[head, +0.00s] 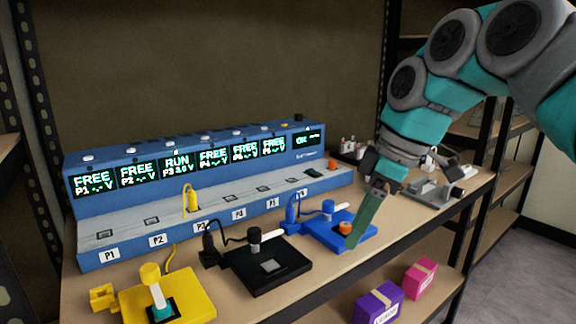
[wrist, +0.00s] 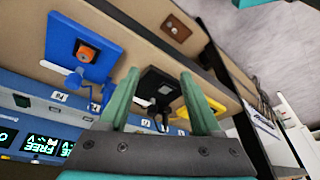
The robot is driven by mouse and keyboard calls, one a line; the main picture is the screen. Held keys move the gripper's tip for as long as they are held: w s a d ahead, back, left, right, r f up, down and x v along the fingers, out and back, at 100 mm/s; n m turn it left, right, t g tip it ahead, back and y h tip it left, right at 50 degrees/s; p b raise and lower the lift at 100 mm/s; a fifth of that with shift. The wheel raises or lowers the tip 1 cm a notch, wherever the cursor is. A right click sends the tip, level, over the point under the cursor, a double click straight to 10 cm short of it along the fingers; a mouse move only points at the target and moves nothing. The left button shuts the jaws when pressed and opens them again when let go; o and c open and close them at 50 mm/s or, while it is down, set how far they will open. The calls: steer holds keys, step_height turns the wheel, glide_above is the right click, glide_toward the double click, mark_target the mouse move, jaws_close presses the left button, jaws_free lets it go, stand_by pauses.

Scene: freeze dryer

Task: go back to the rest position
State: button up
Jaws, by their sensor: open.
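My gripper (head: 370,215) hangs at the right of the bench in the head view, above and beside the blue plate (head: 320,226) with its orange round part (head: 345,228). In the wrist view my gripper (wrist: 162,98) has its two green fingers spread apart with nothing between them. The blue plate (wrist: 103,35) shows there at upper left, clear of the fingers. In the head view one finger overlaps the right edge of the blue plate, and I cannot tell the gap between them.
A blue console (head: 75,225) with lit screens and slots P1 onward runs along the bench (head: 400,222). A yellow plate (head: 195,295) and black plate (head: 290,258) stand in front. Purple (head: 378,303) and pink (head: 420,279) boxes sit on the shelf below. Shelf posts (head: 490,130) stand right.

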steer(key=s+d+f+m+g+h, duration=0.1)
steer(key=s+d+f+m, duration=0.1)
steer(key=s+f+m, duration=0.4)
steer(key=s+d+f+m+g+h, duration=0.1)
steer(key=s+f+m, duration=0.6)
steer(key=s+f, duration=1)
step_height(320, 180, down, 3)
steer(key=shift+d+r+m+g+h, duration=0.15)
steer(key=shift+d+m+g+h, duration=0.2)
steer(key=shift+h, duration=0.45)
